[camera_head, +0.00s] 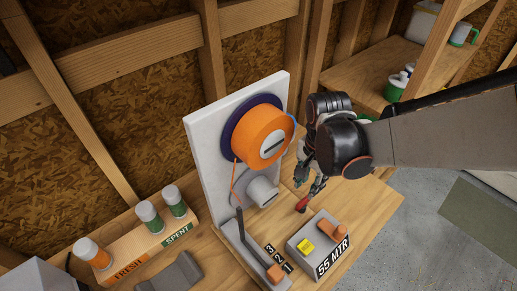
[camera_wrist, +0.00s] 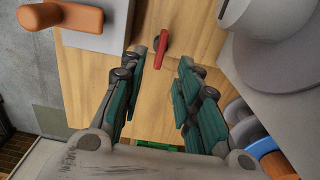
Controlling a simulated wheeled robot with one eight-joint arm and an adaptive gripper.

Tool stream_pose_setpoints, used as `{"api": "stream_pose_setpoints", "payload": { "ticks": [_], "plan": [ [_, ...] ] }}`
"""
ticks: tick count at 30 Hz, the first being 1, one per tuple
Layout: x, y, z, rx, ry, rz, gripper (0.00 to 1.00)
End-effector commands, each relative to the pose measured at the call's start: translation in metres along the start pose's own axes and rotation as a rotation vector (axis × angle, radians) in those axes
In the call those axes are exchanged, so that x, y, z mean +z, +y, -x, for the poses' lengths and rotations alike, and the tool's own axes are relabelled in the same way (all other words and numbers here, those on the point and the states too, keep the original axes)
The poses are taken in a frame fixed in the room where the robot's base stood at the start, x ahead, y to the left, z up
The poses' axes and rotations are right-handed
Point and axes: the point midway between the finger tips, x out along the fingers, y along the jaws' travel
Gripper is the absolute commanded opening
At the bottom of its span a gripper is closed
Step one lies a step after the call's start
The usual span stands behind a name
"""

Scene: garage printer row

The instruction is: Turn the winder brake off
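No part in view has a legible brake label. A small red handle (camera_head: 302,205) stands by the wooden bench top, right of the grey winder motor (camera_head: 262,191). The red handle also shows in the wrist view (camera_wrist: 162,46), just beyond the fingertips. My gripper (camera_head: 313,186) is above and close to it; in the wrist view my gripper (camera_wrist: 163,64) is open, with nothing between its fingers. The white winder panel (camera_head: 206,150) carries an orange spool (camera_head: 258,128). A dark lever with an orange knob (camera_head: 275,273) sits beside the marks 3, 2, 1.
A grey box marked 55 MTR (camera_head: 318,247) has a yellow button (camera_head: 306,246) and an orange handle (camera_head: 328,228). A rack (camera_head: 137,244) marked FRESH and SPENT holds several capped bottles at left. A shelf (camera_head: 362,70) stands at the back right.

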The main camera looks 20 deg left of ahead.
Motion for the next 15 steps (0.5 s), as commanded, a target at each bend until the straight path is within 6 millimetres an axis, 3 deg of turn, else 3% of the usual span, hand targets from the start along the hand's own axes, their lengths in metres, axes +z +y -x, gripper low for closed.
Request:
{"api": "stream_pose_setpoints", "payload": {
  "ticks": [1,6,15],
  "plan": [
    [0.003,-0.001,-0.013,0.0,0.0,0.007,0.3],
    [0.002,-0.002,-0.04,0.0,0.0,0.005,0.3],
    [0.0,-0.002,-0.075,0.0,0.0,0.003,0.3]
  ]
}}
